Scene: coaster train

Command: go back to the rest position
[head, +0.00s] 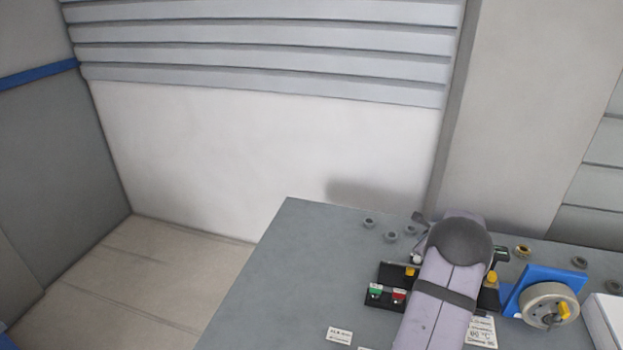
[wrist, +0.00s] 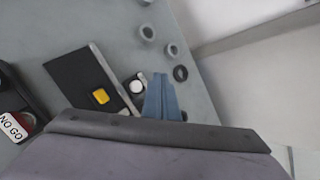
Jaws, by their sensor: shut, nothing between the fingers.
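My gripper (wrist: 160,82) shows in the wrist view as two narrow blue-grey fingers, side by side and shut, with nothing held. They hang over the grey bench top, beside a white round button (wrist: 136,86) and a black plate with a yellow knob (wrist: 100,96). The broad grey-purple shape along the bottom of that view is my own arm. In the head view my arm reaches over the grey bench (head: 290,260) and hides the fingers and part of the black fixtures.
A box with green and red buttons (head: 386,297) sits left of my arm. A blue holder (head: 513,300) with a round grey dial (head: 545,306) stands right. Several grey rings (head: 369,223) lie near the back edge. The bench's left side is clear.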

